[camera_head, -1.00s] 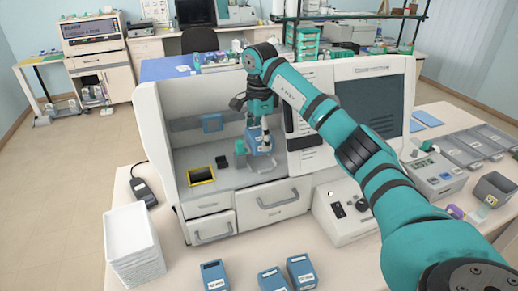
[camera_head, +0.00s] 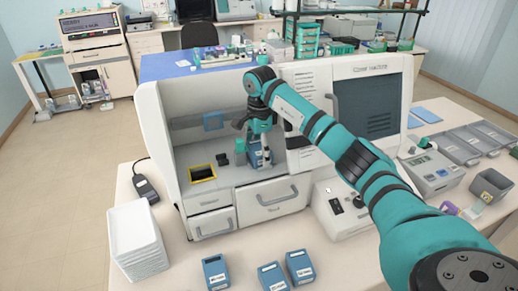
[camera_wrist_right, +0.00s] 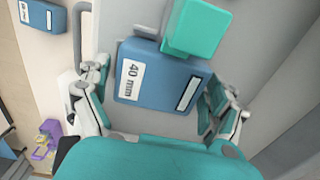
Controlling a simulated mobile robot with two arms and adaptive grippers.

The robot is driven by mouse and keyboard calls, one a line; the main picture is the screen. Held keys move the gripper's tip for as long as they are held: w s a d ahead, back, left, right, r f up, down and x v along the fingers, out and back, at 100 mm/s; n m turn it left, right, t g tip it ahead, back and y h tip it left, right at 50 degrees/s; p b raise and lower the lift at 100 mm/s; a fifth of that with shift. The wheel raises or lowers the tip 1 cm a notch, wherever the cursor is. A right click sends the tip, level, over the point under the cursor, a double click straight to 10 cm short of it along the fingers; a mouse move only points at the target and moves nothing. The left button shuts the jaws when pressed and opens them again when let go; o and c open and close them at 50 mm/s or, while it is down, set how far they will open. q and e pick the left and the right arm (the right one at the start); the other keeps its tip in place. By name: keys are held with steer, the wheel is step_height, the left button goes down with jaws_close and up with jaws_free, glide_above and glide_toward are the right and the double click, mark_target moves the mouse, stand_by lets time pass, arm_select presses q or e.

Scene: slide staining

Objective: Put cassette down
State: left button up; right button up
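A blue cassette (camera_head: 256,158) with a white "40 mm" label stands inside the open white machine (camera_head: 152,130), on its inner floor. It also shows in the right wrist view (camera_wrist_right: 160,82). My right gripper (camera_head: 258,138) is just above it. In the right wrist view the fingers (camera_wrist_right: 158,103) are spread on both sides of the cassette, with a narrow gap at the left finger; contact at the right finger is unclear. My left gripper is not in view.
A teal block (camera_wrist_right: 195,28) is close beside the cassette. A yellow-framed slot (camera_head: 202,173) lies left on the machine floor. Several blue cassettes (camera_head: 215,272) stand on the front table. White trays (camera_head: 137,243) are stacked at the left. A control box (camera_head: 340,207) stands right of the drawers.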

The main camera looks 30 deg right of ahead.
mark_target(259, 147)
steer(key=shift+r, duration=0.4)
step_height(259, 147, up, 7)
steer(key=b, duration=0.3)
steer(key=shift+b, duration=0.35)
steer(key=shift+s+r, duration=0.15)
steer(key=shift+r, duration=2.1)
steer(key=shift+f, duration=0.15)
